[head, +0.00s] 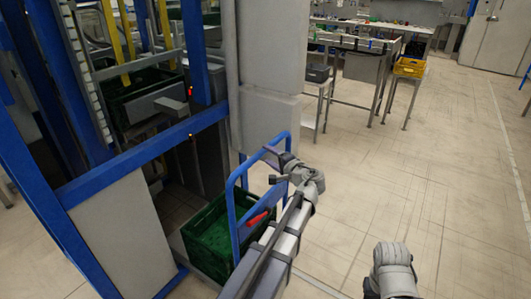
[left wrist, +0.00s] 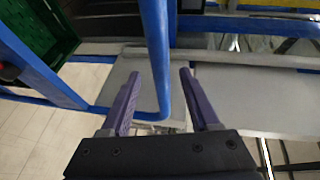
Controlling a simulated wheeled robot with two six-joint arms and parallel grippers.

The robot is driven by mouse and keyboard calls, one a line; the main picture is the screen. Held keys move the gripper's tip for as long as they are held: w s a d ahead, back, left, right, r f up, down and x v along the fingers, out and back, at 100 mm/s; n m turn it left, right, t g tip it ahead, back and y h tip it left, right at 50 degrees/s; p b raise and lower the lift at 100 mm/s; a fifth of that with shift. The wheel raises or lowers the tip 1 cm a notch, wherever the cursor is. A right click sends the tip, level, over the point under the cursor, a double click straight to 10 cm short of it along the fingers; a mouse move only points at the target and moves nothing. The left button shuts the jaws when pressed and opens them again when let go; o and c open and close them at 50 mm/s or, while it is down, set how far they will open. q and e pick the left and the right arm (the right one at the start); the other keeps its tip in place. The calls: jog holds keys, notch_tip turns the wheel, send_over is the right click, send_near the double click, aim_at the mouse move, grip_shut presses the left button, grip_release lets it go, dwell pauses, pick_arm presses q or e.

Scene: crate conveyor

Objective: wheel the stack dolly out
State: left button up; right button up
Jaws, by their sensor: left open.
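The stack dolly shows in the head view by its upright blue tube handle (head: 238,215), at the open side of a blue-framed machine. A green crate (head: 205,238) sits low behind the handle; the dolly's base is hidden. My left gripper (head: 279,160) is at the top of the handle, with its jaws open. In the left wrist view, the blue handle tube (left wrist: 156,45) runs between the two purple fingers of the gripper (left wrist: 160,75), with gaps on both sides in the picture. Contact cannot be told. My right gripper is not in view.
The blue machine frame (head: 140,158) and a grey cabinet (head: 275,60) stand close to the dolly. Farther back are workbenches and a yellow bin (head: 409,67) on a small stand. The tiled floor (head: 440,170) to the right is clear.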

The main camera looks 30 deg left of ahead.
pick_arm(q)
jog(key=b+x, duration=0.1)
jog(key=x, duration=0.6)
jog(key=shift+w+a, duration=0.2)
jog(key=shift+a, duration=0.15)
grip_shut()
dwell(0.3)
dwell(1.0)
